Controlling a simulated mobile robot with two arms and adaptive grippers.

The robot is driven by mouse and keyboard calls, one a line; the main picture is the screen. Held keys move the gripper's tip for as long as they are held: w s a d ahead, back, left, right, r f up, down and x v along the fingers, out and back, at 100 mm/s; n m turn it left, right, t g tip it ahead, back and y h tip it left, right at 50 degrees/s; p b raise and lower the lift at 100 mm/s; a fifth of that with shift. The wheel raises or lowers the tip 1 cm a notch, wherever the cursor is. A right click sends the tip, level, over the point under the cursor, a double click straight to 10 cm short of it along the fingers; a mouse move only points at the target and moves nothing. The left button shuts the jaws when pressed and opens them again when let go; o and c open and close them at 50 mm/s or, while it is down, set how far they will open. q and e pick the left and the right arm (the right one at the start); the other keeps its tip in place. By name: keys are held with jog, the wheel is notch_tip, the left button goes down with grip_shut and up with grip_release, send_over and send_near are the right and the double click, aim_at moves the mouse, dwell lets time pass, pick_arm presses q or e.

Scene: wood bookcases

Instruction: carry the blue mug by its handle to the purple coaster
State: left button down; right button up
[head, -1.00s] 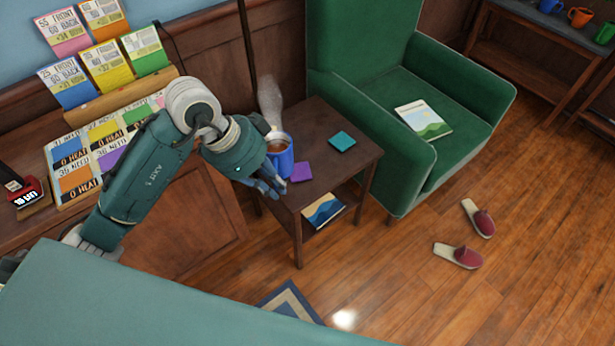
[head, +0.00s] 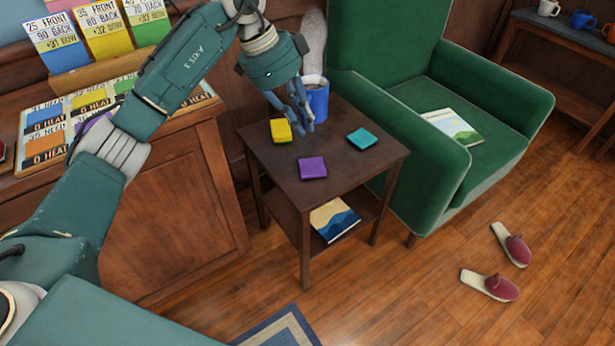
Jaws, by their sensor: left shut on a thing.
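The blue mug (head: 318,100) is upright over the back part of the small dark side table (head: 345,170), with dark liquid inside. My left gripper (head: 303,122) is shut on the mug's left side, where the handle would be; the fingers hide the handle. I cannot tell whether the mug's base touches the table. The purple coaster (head: 312,168) lies bare near the table's front, nearer to me than the mug. My right gripper is not in view.
A yellow coaster (head: 281,131) lies left of the gripper and a teal coaster (head: 361,138) lies to the right. A green armchair (head: 440,120) stands close on the right. A wooden cabinet (head: 175,210) stands on the left. A book (head: 334,219) lies on the table's lower shelf.

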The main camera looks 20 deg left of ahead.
pick_arm(q)
jog(key=shift+f+b, duration=1.35)
jog(key=shift+f, duration=7.45)
jog(key=c, duration=1.7)
grip_release()
jog(key=shift+c, duration=0.2)
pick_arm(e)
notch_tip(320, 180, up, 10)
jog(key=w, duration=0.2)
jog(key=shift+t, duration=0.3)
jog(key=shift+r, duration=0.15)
pick_arm(q)
jog(key=shift+a+r, duration=0.1)
jog(key=shift+r, duration=0.2)
jog(key=p+v, duration=0.2)
jog(key=v, duration=0.9)
jog(key=shift+r, duration=0.15)
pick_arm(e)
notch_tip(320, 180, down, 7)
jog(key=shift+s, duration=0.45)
